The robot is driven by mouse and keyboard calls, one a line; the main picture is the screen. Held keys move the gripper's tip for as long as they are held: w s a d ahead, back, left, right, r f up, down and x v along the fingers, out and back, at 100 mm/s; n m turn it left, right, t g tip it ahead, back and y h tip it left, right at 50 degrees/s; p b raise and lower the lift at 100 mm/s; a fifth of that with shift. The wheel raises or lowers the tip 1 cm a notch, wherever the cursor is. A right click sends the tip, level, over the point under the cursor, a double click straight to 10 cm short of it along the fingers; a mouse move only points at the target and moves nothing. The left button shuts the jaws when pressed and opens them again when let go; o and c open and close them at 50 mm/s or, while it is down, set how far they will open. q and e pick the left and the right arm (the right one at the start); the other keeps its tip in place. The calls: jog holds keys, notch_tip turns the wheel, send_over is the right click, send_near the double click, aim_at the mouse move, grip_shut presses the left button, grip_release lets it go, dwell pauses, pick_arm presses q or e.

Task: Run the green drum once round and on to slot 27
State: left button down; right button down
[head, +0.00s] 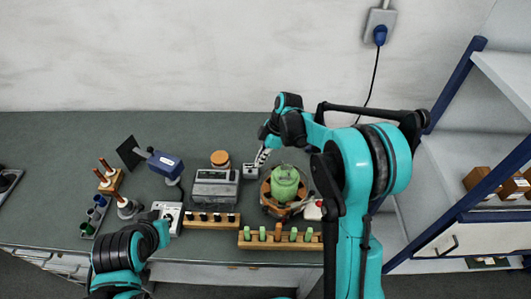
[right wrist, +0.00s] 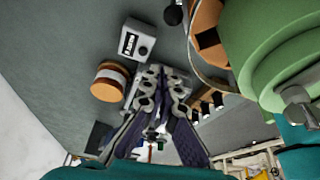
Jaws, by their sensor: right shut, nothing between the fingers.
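The green drum (head: 286,182) sits on a round copper-brown base (head: 268,199) right of the table's middle. In the right wrist view the drum (right wrist: 262,35) fills the upper right, close to the camera, with a metal part (right wrist: 297,96) on it. I cannot read any slot marks. My right gripper (head: 261,158) is shut and empty, behind and left of the drum, above a small grey box with a dark display (head: 250,172). Its fingers (right wrist: 160,75) also show in the right wrist view, apart from the drum. My left arm is at the lower left; its fingers cannot be made out.
A peg rack (head: 262,243) with green and brown pegs stands in front of the drum. A grey instrument (head: 214,187), a copper roll (head: 220,158) and a second wooden rack (head: 206,220) lie to the left. A shelf unit (head: 470,215) stands at the right.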

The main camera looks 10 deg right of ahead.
jog(key=d+f, duration=0.1)
jog(key=d+f+b, duration=0.1)
jog(key=d, duration=0.1)
jog(key=shift+s+d+f, duration=0.1)
jog(key=shift+f, duration=0.25)
jog(key=shift+d, duration=0.15)
